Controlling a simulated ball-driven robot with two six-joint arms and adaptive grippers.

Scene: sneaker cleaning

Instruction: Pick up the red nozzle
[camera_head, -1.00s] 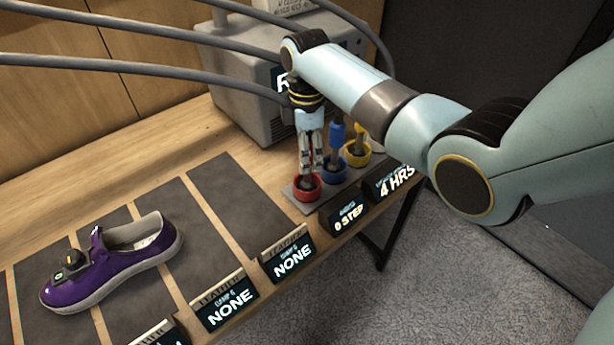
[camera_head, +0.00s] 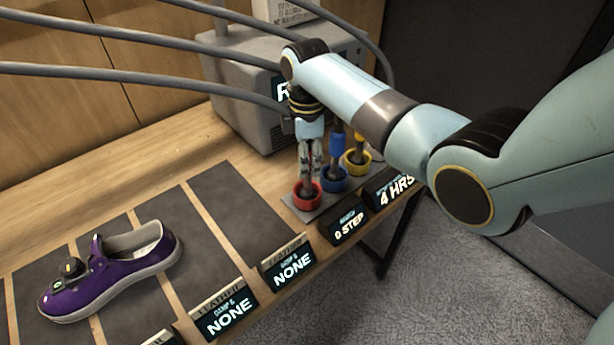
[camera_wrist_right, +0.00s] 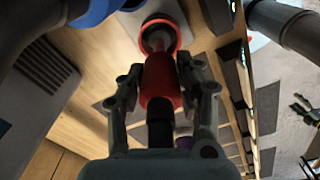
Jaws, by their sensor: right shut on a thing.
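The red nozzle (camera_wrist_right: 160,80) sits between the two fingers of my right gripper (camera_wrist_right: 158,82) in the right wrist view, with a black part behind it. My right gripper (camera_head: 308,172) is shut on it and points down over the red cup (camera_head: 307,196) in the head view. The nozzle's grey tip points into the red cup, which also shows in the right wrist view (camera_wrist_right: 176,28). I cannot tell whether the tip touches the cup. The fingers hide most of the nozzle in the head view. My left gripper is not in view.
A blue nozzle (camera_head: 337,143) and a yellow nozzle (camera_head: 359,137) stand in cups close beside my right gripper. A grey machine (camera_head: 240,98) stands behind. A purple sneaker (camera_head: 110,270) lies on dark mats at left. Small signs (camera_head: 288,264) line the table's front edge.

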